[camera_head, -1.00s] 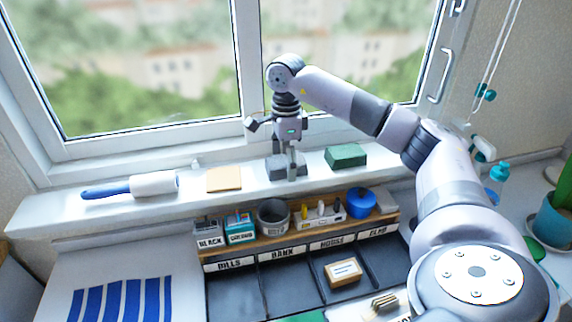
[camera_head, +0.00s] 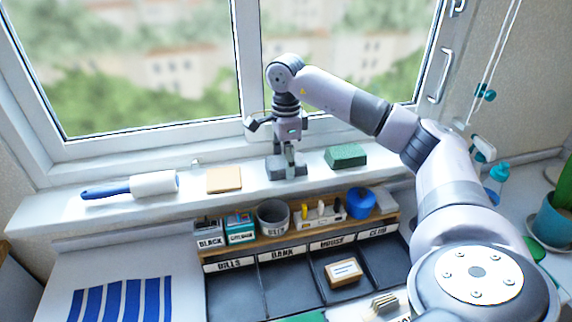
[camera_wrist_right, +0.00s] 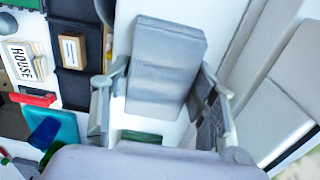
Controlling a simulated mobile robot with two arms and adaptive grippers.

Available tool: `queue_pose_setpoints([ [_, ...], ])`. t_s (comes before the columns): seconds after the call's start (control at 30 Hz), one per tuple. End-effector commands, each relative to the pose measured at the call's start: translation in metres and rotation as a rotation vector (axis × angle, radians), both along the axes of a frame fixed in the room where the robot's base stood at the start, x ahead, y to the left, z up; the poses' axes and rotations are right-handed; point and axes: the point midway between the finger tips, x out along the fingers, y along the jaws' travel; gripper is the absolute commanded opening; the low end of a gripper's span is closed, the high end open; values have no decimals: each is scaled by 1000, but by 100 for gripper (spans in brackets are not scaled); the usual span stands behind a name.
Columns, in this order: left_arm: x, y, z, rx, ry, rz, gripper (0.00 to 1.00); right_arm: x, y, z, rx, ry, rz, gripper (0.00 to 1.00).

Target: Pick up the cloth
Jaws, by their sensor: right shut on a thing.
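The cloth (camera_head: 288,170) is a grey folded block on the white windowsill, below my right gripper. In the right wrist view the cloth (camera_wrist_right: 165,55) shows as a pale grey slab between the fingers. My right gripper (camera_head: 288,153) reaches down to it from above, with the fingers on either side. In the wrist view the right gripper (camera_wrist_right: 165,82) is shut on the cloth, though the contact points are hard to make out. My left gripper is not in view.
A tan pad (camera_head: 224,179) lies left of the cloth and a green block (camera_head: 346,156) right of it. A lint roller (camera_head: 154,184) lies farther left. Window glass (camera_head: 150,70) stands behind the sill. A rack of small containers (camera_head: 300,232) stands in front, below it.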

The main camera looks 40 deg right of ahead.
Motion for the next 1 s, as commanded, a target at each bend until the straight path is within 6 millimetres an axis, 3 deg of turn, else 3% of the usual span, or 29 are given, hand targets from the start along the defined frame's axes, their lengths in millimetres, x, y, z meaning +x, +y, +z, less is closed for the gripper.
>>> queue_pose_setpoints([
  [0.17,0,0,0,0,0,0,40,0,0,2,0,-1,0,28],
  [0.37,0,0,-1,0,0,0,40,1,0,20,1,-4,0,28],
  [0.57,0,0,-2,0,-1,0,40,1,1,59,1,-6,0,28],
  [0.8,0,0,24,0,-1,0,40,1,-1,126,-1,-6,-2,28],
  [1.0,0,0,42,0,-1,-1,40,1,0,165,-1,-3,-1,28],
])
